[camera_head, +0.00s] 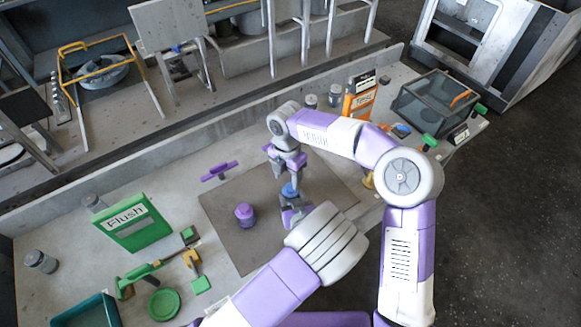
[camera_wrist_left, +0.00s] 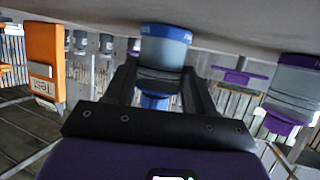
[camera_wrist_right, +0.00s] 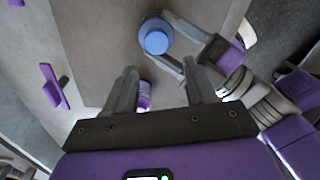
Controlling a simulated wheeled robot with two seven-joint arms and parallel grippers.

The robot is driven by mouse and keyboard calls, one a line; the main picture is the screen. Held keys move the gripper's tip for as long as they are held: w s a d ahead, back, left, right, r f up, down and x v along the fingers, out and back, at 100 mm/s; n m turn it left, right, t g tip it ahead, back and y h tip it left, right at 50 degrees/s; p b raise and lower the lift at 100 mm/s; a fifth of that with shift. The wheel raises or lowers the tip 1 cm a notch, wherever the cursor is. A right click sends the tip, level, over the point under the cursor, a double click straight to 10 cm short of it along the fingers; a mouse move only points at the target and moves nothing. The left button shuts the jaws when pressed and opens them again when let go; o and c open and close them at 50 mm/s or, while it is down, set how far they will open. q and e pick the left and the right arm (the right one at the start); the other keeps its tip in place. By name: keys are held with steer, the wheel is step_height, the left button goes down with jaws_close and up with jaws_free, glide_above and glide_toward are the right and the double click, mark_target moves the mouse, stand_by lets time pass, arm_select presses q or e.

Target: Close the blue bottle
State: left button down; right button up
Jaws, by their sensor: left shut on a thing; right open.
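The blue bottle (camera_head: 290,190) stands on the dark mat (camera_head: 228,190). In the left wrist view the blue bottle (camera_wrist_left: 165,48) shows a grey body with blue at both ends. My left gripper (camera_head: 293,213) is shut on it from the side. In the right wrist view its round blue top (camera_wrist_right: 156,40) faces up; I cannot tell whether the lid is fully seated. My right gripper (camera_head: 287,165) points down, open and empty, close above and beside the bottle.
A purple bottle (camera_head: 245,214) stands left of the blue one. A purple handle (camera_head: 219,171) lies at the mat's back edge. A green Flush box (camera_head: 130,225), green tools, an orange box (camera_head: 360,97) and a dark clear bin (camera_head: 432,103) stand around the mat.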

mark_target(290, 186)
steer(key=n, duration=0.4)
steer(key=shift+w+d+r, duration=0.1)
steer(key=shift+r, duration=0.15)
steer(key=n, duration=0.4)
steer(key=shift+w+d+r, duration=0.1)
steer(key=shift+r, duration=0.25)
steer(key=n, duration=0.4)
steer(key=r+n, duration=0.1)
steer(key=n, duration=0.1)
steer(key=shift+w+d+r+t, duration=0.1)
steer(key=shift+w+d+t, duration=0.1)
steer(key=shift+w+t, duration=0.1)
steer(key=shift+f, duration=4)
